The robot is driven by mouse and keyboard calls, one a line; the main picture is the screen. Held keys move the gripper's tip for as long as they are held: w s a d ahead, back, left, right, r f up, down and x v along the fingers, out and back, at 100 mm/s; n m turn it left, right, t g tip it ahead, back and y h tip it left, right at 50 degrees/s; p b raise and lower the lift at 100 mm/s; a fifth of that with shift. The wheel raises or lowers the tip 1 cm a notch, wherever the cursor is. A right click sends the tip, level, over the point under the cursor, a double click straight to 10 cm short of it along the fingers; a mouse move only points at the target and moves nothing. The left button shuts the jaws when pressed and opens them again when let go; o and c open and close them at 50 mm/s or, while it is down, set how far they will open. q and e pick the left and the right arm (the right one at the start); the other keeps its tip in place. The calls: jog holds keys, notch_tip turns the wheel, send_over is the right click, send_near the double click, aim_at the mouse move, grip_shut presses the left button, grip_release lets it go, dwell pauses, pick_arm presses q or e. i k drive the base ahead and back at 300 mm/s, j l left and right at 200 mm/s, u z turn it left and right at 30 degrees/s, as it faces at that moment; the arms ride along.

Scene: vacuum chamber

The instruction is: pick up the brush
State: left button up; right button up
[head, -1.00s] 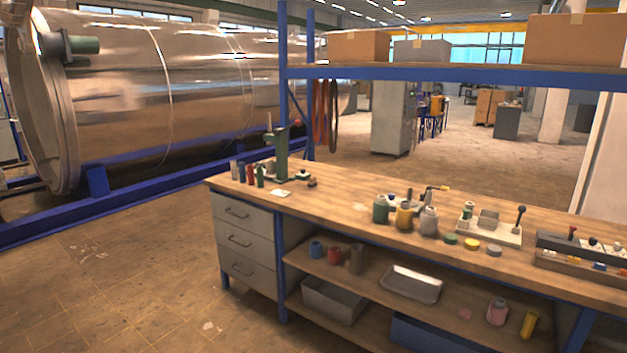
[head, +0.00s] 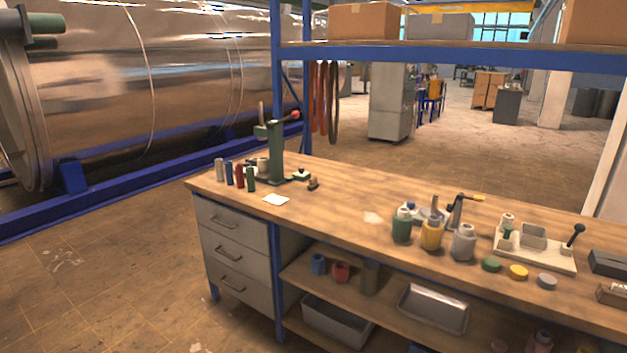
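I cannot make out a brush for certain. A small dark brown item (head: 313,184) lies on the workbench (head: 350,196) right of the green press; it is too small to identify. A tool with a yellow tip (head: 474,197) sticks out behind the bottles, and I cannot tell what it is. Neither of my grippers is in view.
The green press (head: 269,150) and several coloured cylinders (head: 239,177) stand at the bench's left end. Green, yellow and grey bottles (head: 432,234) stand at the right, near a cream tray (head: 540,255). The bench middle is mostly clear. A blue-edged shelf (head: 450,55) spans above.

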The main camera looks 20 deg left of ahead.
aim_at(314, 184)
jog(key=i+j+z, duration=0.15)
jog(key=i+j, duration=1.4)
jog(key=j, duration=0.1)
